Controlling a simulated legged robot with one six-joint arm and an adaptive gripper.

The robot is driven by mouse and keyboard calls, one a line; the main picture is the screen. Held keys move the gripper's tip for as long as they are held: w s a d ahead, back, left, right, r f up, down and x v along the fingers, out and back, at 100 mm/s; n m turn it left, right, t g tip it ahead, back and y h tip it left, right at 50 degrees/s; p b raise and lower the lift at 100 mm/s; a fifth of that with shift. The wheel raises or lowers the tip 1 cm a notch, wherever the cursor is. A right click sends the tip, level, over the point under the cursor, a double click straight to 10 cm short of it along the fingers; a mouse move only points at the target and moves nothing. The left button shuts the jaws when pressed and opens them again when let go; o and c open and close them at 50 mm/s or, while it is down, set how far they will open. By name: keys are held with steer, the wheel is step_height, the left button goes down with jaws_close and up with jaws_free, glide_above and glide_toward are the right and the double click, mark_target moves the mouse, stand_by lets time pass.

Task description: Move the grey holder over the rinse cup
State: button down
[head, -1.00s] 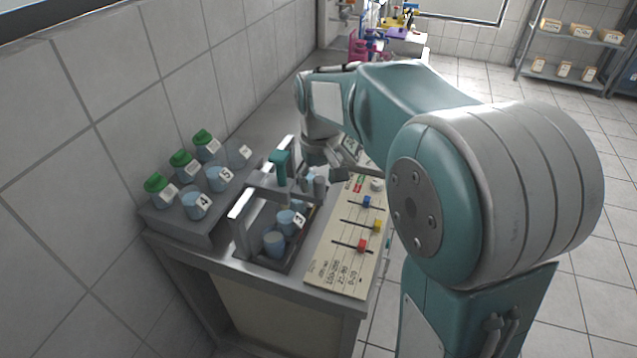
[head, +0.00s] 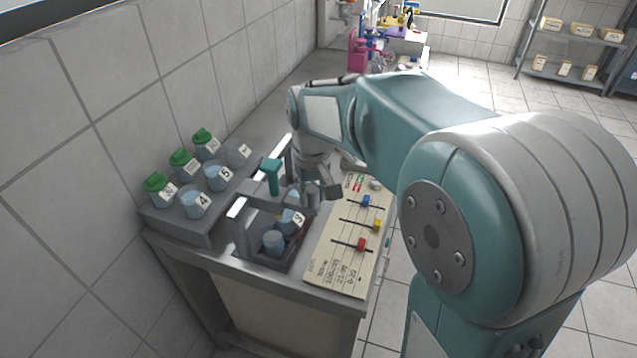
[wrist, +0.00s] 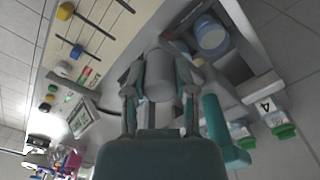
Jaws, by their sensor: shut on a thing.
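My gripper (head: 322,192) is shut on the grey holder, a grey cylinder (wrist: 160,73) between my two fingers in the wrist view. In the head view it is at the right side of the sunken tray, and my fingers partly hide the holder. A teal upright handle (head: 272,176) stands on a grey crossbar just left of my gripper. Below, in the tray (head: 250,262), are a blue cup labelled 3 (head: 291,220) and a blue cup (head: 273,242) in front of it. I cannot tell which cup is the rinse cup.
A panel (head: 338,265) with blue, yellow and red sliders lies right of the tray. On the left, a raised grey shelf (head: 180,222) holds labelled cups, including 4 (head: 194,202) and 5 (head: 217,177), and several green-capped bottles (head: 160,190) against the tiled wall.

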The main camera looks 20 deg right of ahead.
steer(key=s+a, duration=0.2)
steer(key=s, duration=0.1)
steer(key=shift+s+a+f, duration=0.1)
steer(key=shift+a, duration=0.05)
steer(key=shift+c, duration=2.1)
jaws_free()
steer(key=shift+a, duration=0.25)
